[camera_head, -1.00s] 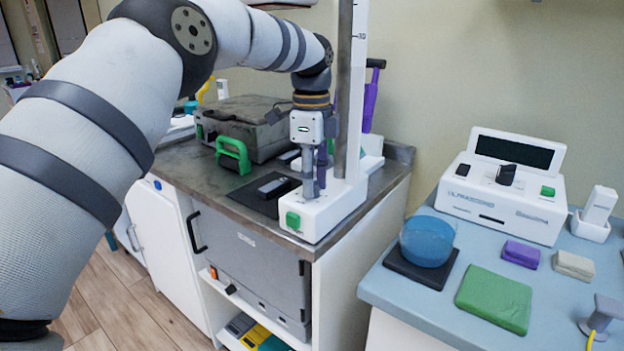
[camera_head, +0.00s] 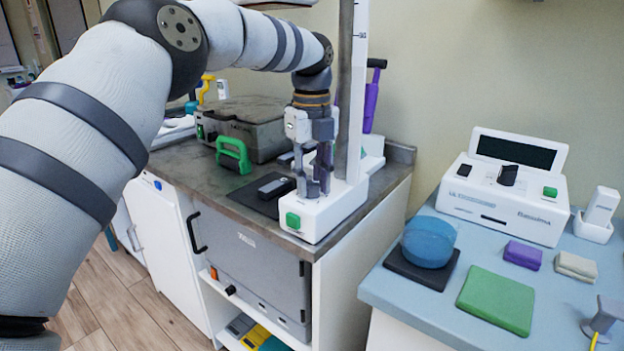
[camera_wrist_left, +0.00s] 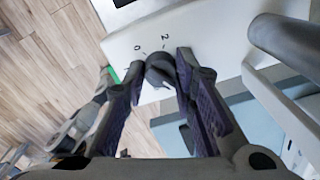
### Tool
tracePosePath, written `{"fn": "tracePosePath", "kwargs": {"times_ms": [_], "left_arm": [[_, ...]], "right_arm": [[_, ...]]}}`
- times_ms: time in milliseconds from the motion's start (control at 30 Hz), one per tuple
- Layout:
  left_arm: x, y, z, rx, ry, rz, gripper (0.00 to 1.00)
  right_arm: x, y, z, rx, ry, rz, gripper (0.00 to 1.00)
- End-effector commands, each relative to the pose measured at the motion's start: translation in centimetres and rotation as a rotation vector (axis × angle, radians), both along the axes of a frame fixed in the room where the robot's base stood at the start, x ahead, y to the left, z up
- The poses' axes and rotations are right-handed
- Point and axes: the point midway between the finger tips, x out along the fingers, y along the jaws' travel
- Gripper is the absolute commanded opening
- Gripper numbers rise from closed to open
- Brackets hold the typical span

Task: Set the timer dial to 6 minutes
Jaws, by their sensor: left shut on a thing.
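The timer dial (camera_wrist_left: 160,70) is a dark round knob on a white panel in the left wrist view. The printed marks 0 and 2 show beside it; the other marks and the dial's pointer I cannot read. My left gripper (camera_wrist_left: 158,82) has its dark fingers on both sides of the dial and is shut on it. In the head view my left gripper (camera_head: 313,190) points down onto the white base (camera_head: 335,213) of a tall post unit with a green button (camera_head: 293,221). There the fingers hide the dial. My right gripper is not in view.
The tall post (camera_head: 350,90) rises close beside the gripper. On the blue counter at right stand an ultrasound unit (camera_head: 520,213), a blue bowl-like object (camera_head: 428,243) and a green pad (camera_head: 497,300).

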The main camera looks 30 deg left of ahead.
Motion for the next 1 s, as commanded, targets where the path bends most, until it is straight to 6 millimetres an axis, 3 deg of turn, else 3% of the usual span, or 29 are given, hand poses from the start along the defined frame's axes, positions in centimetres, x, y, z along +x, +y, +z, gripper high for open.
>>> {"fn": "tracePosePath", "kwargs": {"times_ms": [567, 600, 700, 1000], "left_arm": [[-0.05, 0.01, -0.25, 0.000, 0.004, -0.032, 0.00], [-0.04, 0.01, -0.25, 0.000, 0.004, -0.032, 0.27], [-0.04, 0.01, -0.22, 0.000, 0.004, -0.032, 0.46], [0.04, 0.01, 0.25, 0.000, -0.001, -0.031, 0.46]], "right_arm": [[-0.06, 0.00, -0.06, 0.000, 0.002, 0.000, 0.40], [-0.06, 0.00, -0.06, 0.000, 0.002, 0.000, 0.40], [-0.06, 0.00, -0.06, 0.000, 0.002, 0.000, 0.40], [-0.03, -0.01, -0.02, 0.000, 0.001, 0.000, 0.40]]}}
